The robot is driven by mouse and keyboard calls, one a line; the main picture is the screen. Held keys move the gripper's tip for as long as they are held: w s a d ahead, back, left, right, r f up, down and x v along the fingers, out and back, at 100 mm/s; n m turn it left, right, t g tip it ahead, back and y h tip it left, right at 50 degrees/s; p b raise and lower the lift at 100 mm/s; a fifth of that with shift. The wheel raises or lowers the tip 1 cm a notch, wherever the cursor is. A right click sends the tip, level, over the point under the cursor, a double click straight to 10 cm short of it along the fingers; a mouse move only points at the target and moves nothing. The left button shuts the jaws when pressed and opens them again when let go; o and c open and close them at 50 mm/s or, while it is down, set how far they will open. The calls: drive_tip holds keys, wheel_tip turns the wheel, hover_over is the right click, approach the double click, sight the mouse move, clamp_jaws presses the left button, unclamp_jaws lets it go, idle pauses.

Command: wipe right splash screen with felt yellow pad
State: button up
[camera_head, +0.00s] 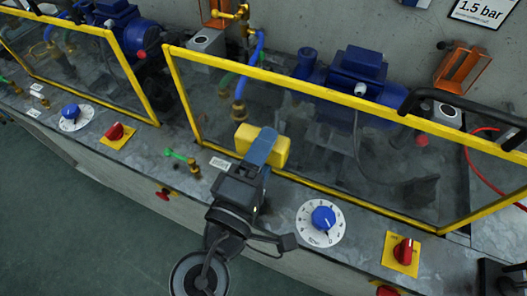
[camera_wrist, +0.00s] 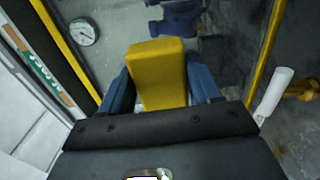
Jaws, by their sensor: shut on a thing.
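My gripper (camera_head: 262,148) is shut on the yellow felt pad (camera_head: 278,150), a thick block between its blue fingers. The pad also shows in the wrist view (camera_wrist: 157,72), between the fingers of my gripper (camera_wrist: 172,85). The right splash screen (camera_head: 320,135) is a clear pane in a yellow frame, standing tilted on the bench. The pad is at the lower left of this screen, in front of the pane. I cannot tell whether it touches the pane. A dark smear (camera_head: 405,190) shows at the screen's lower right.
A blue dial (camera_head: 322,217) and a red switch on a yellow plate (camera_head: 403,252) sit on the bench in front of the screen. A green-handled valve (camera_head: 183,160) stands left of my gripper. The left splash screen (camera_head: 75,65) is farther left. Blue pumps (camera_head: 355,75) stand behind the pane.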

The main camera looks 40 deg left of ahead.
sight(336, 155)
drive_tip(key=shift+x, duration=0.85)
idle(0.3)
drive_tip(key=shift+d, duration=0.15)
drive_tip(key=shift+w+d, duration=0.15)
drive_tip(key=shift+d, duration=0.65)
drive_tip(key=shift+w+d, duration=0.15)
drive_tip(key=shift+d, duration=0.7)
drive_tip(key=shift+w+d+p, duration=0.25)
drive_tip(key=shift+w+d, duration=0.05)
drive_tip(key=shift+d, duration=0.65)
drive_tip(key=shift+w+d+p, duration=0.2)
drive_tip(key=shift+w+d, duration=0.1)
drive_tip(key=shift+d, duration=0.65)
drive_tip(key=shift+w+d, duration=0.2)
drive_tip(key=shift+d, duration=0.65)
drive_tip(key=shift+w+d, duration=0.15)
drive_tip(key=shift+d, duration=0.75)
drive_tip(key=shift+w, duration=0.1)
drive_tip(key=shift+a, duration=0.15)
